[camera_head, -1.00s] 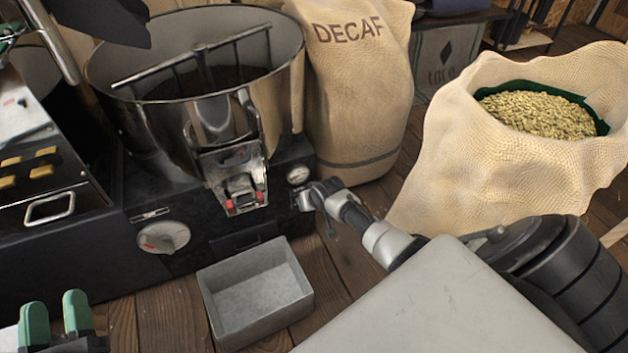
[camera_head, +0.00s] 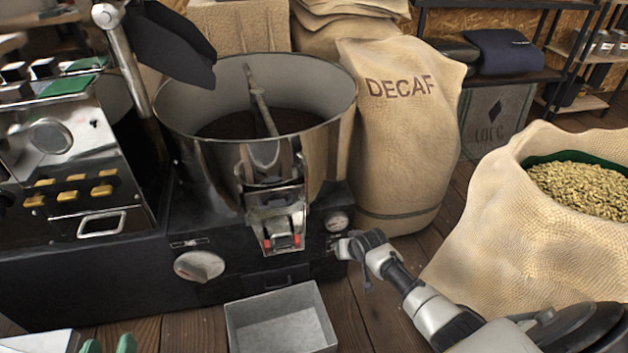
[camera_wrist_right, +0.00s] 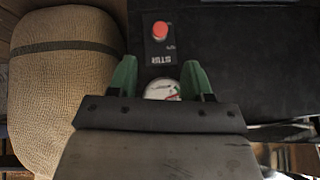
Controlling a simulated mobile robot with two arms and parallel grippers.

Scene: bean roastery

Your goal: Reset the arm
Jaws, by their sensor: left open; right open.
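I cannot tell whether the fingers touch the roaster.
A red button (camera_wrist_right: 160,30) sits above the dial. A grey metal bin (camera_head: 280,320) stands on the floor before the roaster. The DECAF sack (camera_head: 400,150) and an open sack of beans (camera_head: 510,240) stand to the right. The steel drum (camera_head: 330,140) is above.

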